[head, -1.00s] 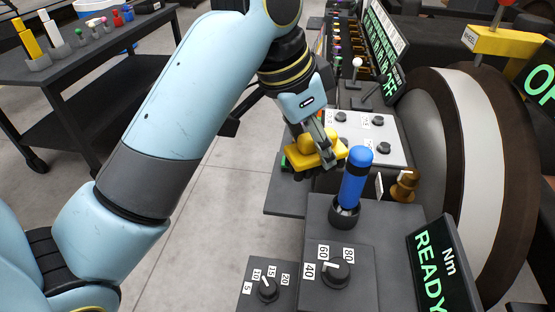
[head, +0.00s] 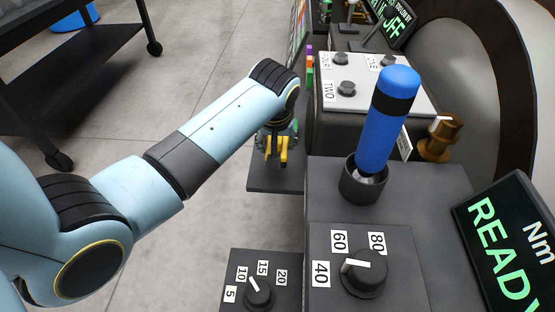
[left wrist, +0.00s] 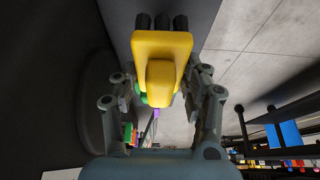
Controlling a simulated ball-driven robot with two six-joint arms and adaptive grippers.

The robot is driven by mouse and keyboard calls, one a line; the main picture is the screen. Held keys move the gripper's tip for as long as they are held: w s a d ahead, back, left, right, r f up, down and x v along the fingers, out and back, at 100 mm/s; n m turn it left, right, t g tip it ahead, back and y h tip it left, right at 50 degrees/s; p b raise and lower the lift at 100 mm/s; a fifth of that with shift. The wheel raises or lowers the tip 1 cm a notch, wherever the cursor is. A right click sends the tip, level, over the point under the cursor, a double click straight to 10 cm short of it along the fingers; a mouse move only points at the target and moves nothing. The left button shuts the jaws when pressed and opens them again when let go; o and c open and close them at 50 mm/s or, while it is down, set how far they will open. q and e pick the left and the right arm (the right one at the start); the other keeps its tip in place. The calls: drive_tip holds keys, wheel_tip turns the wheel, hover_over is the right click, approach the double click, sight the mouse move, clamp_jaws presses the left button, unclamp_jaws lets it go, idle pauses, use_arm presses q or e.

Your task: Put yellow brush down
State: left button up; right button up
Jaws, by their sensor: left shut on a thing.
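The yellow brush shows as small yellow parts (head: 283,158) below my left wrist in the head view, mostly hidden by my arm. In the left wrist view the yellow brush (left wrist: 160,47) fills the space between the fingers, with dark bristles at its far end. My left gripper (head: 278,146) is shut on it, and its fingers flank the brush in the left wrist view (left wrist: 160,85). The brush is over a low dark grey shelf (head: 262,183); I cannot tell if it touches. My right gripper is not in view.
A blue-handled tool (head: 385,125) stands in a dark holder (head: 361,183) on the console right of the shelf. Dial knobs (head: 365,272), a brass knob (head: 440,137) and a READY display (head: 505,250) are nearby. A dark cart (head: 70,70) stands at upper left; floor between is clear.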

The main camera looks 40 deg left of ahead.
use_arm(q)
drive_tip(key=shift+f, duration=0.8)
wheel_tip(320, 180, down, 3)
drive_tip(key=shift+r+b, duration=0.2)
drive_tip(key=shift+b, duration=0.6)
drive_tip(key=shift+f, duration=0.25)
drive_tip(key=shift+r, duration=0.1)
drive_tip(key=o, duration=0.6)
drive_tip(key=shift+c, duration=0.2)
drive_tip(key=o, duration=0.5)
drive_tip(key=shift+c, duration=0.2)
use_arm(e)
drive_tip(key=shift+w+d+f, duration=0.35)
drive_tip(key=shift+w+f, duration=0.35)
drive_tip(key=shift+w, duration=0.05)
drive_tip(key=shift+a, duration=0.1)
